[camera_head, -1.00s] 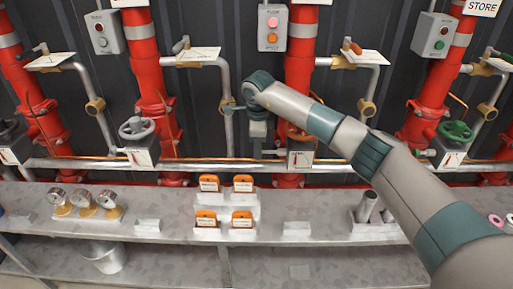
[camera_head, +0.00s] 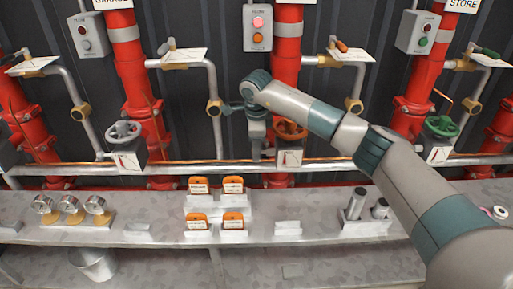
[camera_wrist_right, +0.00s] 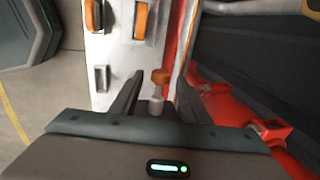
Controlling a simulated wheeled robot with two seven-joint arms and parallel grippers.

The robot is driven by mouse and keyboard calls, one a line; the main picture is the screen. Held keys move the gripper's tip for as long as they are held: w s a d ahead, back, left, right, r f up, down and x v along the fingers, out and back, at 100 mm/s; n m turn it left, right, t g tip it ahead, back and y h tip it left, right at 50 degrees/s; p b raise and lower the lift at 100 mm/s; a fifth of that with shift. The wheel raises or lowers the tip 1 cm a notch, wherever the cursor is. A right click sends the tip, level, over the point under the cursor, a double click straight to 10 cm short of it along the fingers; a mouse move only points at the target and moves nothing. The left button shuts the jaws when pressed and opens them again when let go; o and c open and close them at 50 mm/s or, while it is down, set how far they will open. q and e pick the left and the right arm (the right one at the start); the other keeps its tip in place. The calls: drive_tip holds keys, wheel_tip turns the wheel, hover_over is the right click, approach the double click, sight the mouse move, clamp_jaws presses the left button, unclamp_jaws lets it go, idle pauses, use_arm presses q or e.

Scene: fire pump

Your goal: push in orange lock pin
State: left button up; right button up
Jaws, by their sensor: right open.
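In the right wrist view, a small orange piece (camera_wrist_right: 161,76), which looks like the lock pin, sits by a short grey cylinder (camera_wrist_right: 156,104). Both show between the dark fingers of my right gripper (camera_wrist_right: 157,97), which is open; I cannot tell whether a finger touches them. In the head view my right gripper (camera_head: 256,146) points down just left of the orange handwheel (camera_head: 290,130) and the white gauge box (camera_head: 289,158). The pin cannot be made out clearly there. My left gripper is not in view.
Red vertical pipes (camera_head: 288,50) and a horizontal grey pipe (camera_head: 215,166) stand close around the gripper. Orange tags (camera_head: 233,184) stand on the shelf (camera_head: 155,206) below. Brass gauges (camera_head: 70,205) are at the left, metal cylinders (camera_head: 355,203) at the right.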

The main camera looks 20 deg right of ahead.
drive_tip(key=shift+r, duration=0.55)
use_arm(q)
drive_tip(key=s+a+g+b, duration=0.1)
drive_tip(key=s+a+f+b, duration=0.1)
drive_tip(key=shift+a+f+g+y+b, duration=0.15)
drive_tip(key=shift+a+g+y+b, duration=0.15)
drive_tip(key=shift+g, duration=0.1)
use_arm(e)
drive_tip(key=s+r, duration=0.3)
drive_tip(key=r, duration=1.3)
drive_tip(key=shift+a, duration=0.35)
drive_tip(key=shift+s+a+f, duration=0.1)
drive_tip(key=shift+s+f, duration=0.05)
